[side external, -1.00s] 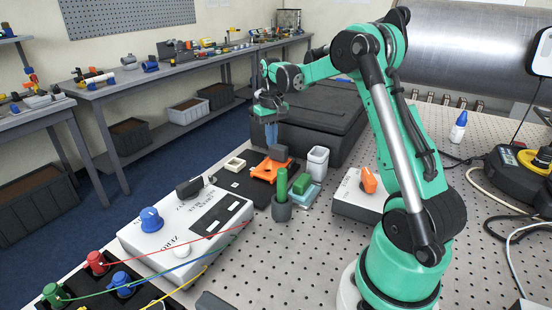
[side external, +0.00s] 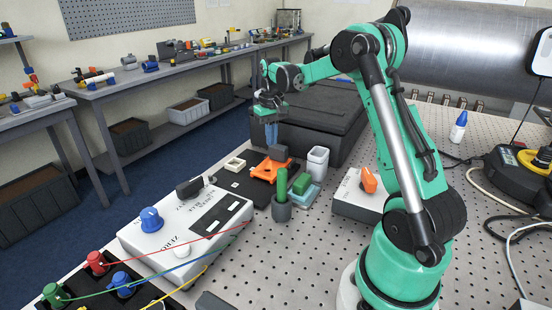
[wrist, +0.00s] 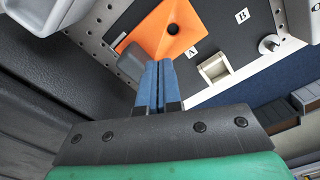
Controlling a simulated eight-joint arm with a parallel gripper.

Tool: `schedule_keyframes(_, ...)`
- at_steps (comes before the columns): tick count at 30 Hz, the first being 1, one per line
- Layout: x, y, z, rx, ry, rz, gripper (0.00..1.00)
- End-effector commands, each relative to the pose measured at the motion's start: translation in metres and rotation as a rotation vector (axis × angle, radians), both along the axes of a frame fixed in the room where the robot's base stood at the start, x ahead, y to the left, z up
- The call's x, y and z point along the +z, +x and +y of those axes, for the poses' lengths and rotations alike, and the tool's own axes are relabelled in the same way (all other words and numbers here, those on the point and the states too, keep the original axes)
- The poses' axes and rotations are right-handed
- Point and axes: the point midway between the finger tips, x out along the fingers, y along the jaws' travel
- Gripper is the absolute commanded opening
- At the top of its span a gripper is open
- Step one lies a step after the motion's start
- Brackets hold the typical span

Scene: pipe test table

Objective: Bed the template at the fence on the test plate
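The orange plate (side external: 264,172), which looks like the template, lies on the black test plate (side external: 240,184). It has a dark round hole, seen in the wrist view (wrist: 160,42). A dark grey block (side external: 279,152) stands at its back edge and may be the fence; a grey block also shows beside the orange plate in the wrist view (wrist: 131,60). Whether the tips touch anything is unclear.
A cream square frame (side external: 234,164) sits on the black plate to the left. A large black case (side external: 330,115) lies behind.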

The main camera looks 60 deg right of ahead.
Motion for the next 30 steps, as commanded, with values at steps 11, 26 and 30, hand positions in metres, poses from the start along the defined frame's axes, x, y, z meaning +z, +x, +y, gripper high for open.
schedule_keyframes(11,0.0,0.0,0.0,0.0,0.0,0.0,0.0)
schedule_keyframes(26,-0.0065,0.0002,-0.0001,0.0,0.0,0.0,0.0)
schedule_keyframes(30,-0.0092,0.0002,-0.0001,0.0,0.0,0.0,0.0)
